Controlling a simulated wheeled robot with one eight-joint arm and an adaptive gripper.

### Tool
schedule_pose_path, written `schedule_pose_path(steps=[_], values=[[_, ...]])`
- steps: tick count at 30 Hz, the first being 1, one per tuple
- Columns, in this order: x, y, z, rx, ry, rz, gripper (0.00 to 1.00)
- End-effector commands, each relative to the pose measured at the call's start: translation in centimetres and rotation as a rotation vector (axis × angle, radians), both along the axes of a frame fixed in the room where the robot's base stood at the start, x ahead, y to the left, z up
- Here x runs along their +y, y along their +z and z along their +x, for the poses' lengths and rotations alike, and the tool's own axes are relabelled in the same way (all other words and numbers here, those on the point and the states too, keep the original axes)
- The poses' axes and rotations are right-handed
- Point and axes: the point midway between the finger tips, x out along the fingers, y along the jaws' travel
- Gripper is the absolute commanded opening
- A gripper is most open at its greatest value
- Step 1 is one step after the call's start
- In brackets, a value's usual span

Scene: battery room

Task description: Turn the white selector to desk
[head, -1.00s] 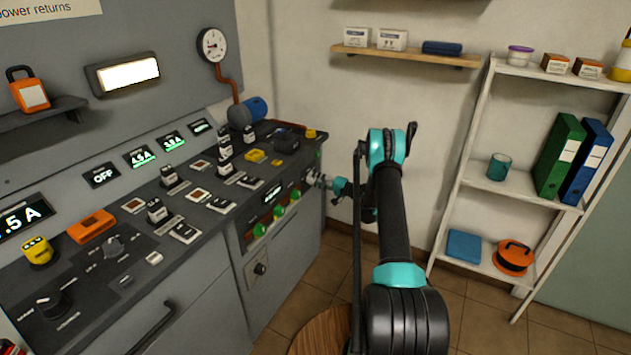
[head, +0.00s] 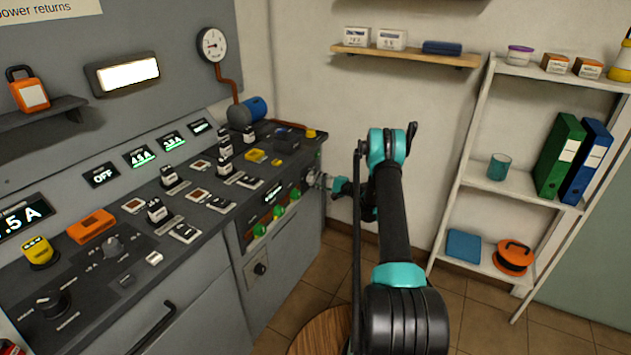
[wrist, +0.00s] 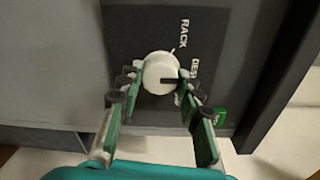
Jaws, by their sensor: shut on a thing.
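The white selector (wrist: 158,70) is a round knob on a dark plate in the wrist view. The words RACK and DESK, the latter partly covered, stand to its right.
The console (head: 205,262) with switches and displays fills the left. A white shelf (head: 497,185) with green and blue binders stands at the right. A wall shelf (head: 405,56) holds small boxes. A small green part (wrist: 219,117) lies close to the right finger.

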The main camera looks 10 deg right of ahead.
Motion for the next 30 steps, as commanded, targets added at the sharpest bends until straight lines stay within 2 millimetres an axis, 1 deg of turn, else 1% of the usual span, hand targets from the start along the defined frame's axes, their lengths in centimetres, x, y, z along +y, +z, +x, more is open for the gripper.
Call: schedule_pose_path(steps=[6, 7, 11, 12, 19, 22, 26, 30], values=[[-0.2, -0.1, 0.0, 0.000, -0.003, -0.002, 0.06], [-0.2, -0.1, 0.0, 0.000, -0.003, -0.002, 0.38], [-0.1, -0.1, 0.0, 0.000, -0.002, -0.002, 0.55], [-0.1, 0.0, 0.0, 0.000, -0.002, -0.002, 0.56], [-0.1, 0.0, 0.0, -0.001, -0.001, -0.001, 0.56], [-0.4, 0.0, -0.2, -0.001, -0.002, -0.001, 0.56], [-1.6, 0.0, -1.1, -0.001, -0.003, -0.001, 0.56], [-3.8, 0.1, -2.8, 0.000, -0.004, -0.001, 0.56]])
